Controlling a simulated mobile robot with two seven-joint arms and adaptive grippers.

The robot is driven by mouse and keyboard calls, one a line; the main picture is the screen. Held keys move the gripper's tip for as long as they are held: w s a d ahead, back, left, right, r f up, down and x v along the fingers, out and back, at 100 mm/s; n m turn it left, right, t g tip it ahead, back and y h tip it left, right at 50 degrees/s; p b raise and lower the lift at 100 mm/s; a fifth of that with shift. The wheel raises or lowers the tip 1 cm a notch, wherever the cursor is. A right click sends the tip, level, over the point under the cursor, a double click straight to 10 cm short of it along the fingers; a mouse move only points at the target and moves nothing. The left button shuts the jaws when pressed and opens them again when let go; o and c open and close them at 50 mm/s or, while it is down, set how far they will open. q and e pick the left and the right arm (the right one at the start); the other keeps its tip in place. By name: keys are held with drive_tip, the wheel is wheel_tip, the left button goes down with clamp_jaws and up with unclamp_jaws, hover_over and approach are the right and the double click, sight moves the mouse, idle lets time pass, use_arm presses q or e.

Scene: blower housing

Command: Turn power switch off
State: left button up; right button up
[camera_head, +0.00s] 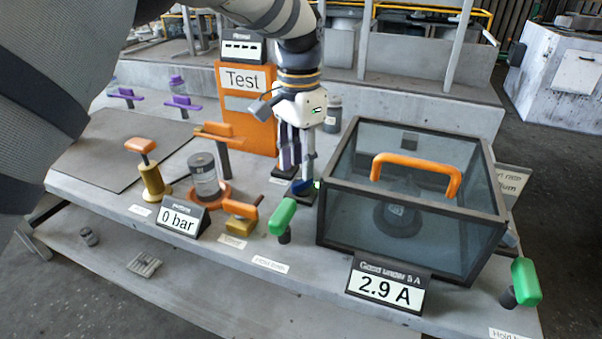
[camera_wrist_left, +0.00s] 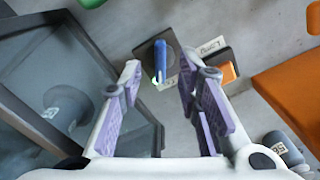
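The power switch is a blue lever on a dark square base; in the left wrist view the lever (camera_wrist_left: 161,60) lies between and just beyond my fingertips. In the head view a bit of the blue switch (camera_head: 301,188) shows under my left gripper (camera_head: 296,172), which points down at it. In the left wrist view my left gripper (camera_wrist_left: 158,80) is open, with its purple-padded fingers on either side of the lever and a gap between them. I cannot tell whether a finger touches it. My right gripper is in neither view.
A glass box (camera_head: 355,190) with an orange handle (camera_head: 418,172) stands right of the switch. An orange Test panel (camera_head: 245,110) stands behind left. Green handles (camera_head: 283,216), a 0 bar display (camera_head: 180,220) and a 2.9 A display (camera_head: 385,290) line the front.

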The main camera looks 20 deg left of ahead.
sight(300, 181)
use_arm(q)
drive_tip(key=shift+f, duration=2)
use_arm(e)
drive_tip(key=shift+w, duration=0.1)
use_arm(q)
clamp_jaws()
